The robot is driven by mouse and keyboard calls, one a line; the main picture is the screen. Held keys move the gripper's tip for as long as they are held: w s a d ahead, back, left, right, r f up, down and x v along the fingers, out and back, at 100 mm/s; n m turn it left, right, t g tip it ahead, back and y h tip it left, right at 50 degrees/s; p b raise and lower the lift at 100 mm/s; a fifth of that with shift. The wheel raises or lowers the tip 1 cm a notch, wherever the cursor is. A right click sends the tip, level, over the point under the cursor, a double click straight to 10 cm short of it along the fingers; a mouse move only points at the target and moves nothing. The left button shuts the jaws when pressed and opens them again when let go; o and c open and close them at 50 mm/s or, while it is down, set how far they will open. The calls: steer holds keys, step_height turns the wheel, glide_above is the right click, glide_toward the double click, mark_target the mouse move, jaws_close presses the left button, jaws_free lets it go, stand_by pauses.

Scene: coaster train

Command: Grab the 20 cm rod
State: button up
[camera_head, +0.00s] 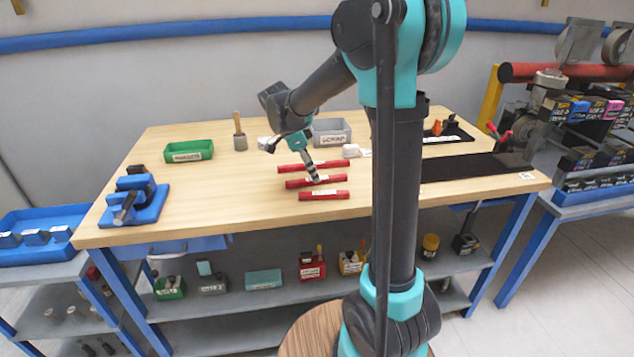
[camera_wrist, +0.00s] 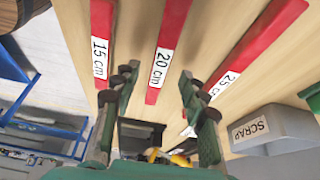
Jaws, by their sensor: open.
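Three red rods lie side by side on the wooden table. The 20 cm rod (camera_head: 332,179) is the middle one; its label is readable in the wrist view (camera_wrist: 168,45). The 15 cm rod (camera_head: 324,195) lies nearer my body and the 25 cm rod (camera_head: 330,164) farther away. My gripper (camera_head: 314,178) is over the middle rod. In the wrist view my open gripper (camera_wrist: 160,80) has a finger on each side of the 20 cm rod's line, with nothing held. I cannot tell how high the fingertips are above it.
A grey SCRAP bin (camera_head: 331,132) stands behind the rods, with a green bin (camera_head: 188,151) to the left. A blue fixture (camera_head: 134,202) sits at the table's left edge. A black mat (camera_head: 470,166) lies on the right. Table left of the rods is clear.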

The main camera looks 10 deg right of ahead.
steer(key=shift+x, duration=1.2)
jaws_close()
